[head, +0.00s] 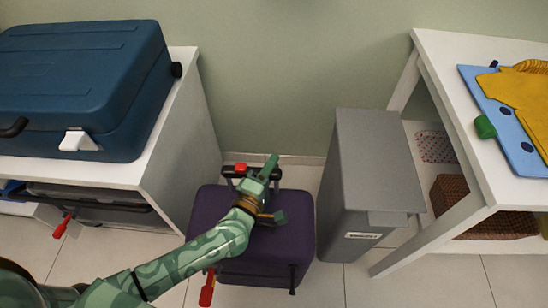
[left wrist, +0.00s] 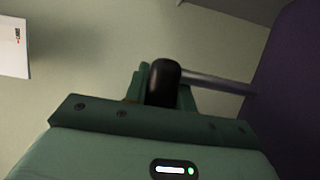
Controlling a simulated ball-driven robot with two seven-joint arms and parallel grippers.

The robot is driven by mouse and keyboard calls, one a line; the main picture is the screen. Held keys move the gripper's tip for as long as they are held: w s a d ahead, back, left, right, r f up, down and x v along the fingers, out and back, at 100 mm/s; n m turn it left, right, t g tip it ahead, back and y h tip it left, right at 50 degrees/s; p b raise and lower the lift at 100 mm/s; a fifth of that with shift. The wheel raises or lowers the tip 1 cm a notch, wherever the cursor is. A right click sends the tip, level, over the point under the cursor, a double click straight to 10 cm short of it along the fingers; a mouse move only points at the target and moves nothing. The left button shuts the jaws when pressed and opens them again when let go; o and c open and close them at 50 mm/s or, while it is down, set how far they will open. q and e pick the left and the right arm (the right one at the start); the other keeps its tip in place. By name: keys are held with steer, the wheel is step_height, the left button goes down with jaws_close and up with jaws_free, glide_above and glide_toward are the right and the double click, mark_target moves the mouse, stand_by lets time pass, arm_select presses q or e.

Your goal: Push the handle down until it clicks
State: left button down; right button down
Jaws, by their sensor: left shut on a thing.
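A purple suitcase (head: 240,225) stands on the tiled floor between two white pieces of furniture. Its black pull handle (head: 228,171) has a red button (head: 240,169) and is at the far side of the case. My left gripper (head: 266,188) is above the case at the right part of the handle, partly hiding it. In the left wrist view my left gripper (left wrist: 163,95) is shut on the black handle grip (left wrist: 164,75). A grey rod (left wrist: 220,83) runs from the grip to the purple case (left wrist: 290,90), so a length of rod is exposed. My right gripper is not in view.
A grey bin (head: 372,160) stands close to the right of the suitcase. A blue hard case (head: 85,80) lies on the white unit (head: 180,120) at left. Floor shows in front.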

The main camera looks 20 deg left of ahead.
arm_select(q)
steer(key=shift+f, duration=0.45)
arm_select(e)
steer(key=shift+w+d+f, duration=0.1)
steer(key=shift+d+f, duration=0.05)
arm_select(q)
steer(key=c, duration=1.2)
jaws_free()
steer(key=shift+o, duration=0.2)
steer(key=shift+r, duration=0.1)
steer(key=shift+r, duration=0.2)
steer(key=s+d+r+p, duration=0.3)
steer(key=s+r+p, duration=0.7)
steer(key=s+r, duration=0.2)
steer(key=shift+s+d+r+p, duration=0.25)
steer(key=shift+s+d+p, duration=0.15)
steer(key=shift+s, duration=0.35)
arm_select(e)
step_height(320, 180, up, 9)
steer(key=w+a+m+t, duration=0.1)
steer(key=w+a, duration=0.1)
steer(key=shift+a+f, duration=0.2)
